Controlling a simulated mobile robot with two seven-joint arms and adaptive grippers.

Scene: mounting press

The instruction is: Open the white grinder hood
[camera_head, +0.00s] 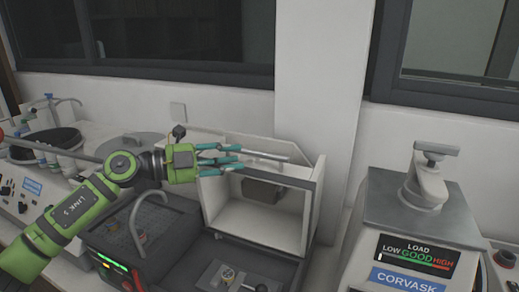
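The white grinder hood (310,205) stands behind the middle of the bench, a white box with a large opening facing me. A grey block shows inside it. A light bar (268,156) runs along its upper front edge. My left gripper (240,158) is at the hood's upper left, its teal fingers pointing right towards the bar. The fingers are spread with gaps between them, and I see nothing held. Whether they touch the hood or bar I cannot tell. My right gripper is not in view.
A dark machine (135,235) with a curved hose and a lit green-red strip stands left of the hood. A grey press (420,215) marked CORVASK with a load gauge stands at the right. Bottles (62,155) and a round basin are at the far left. A wall rises behind.

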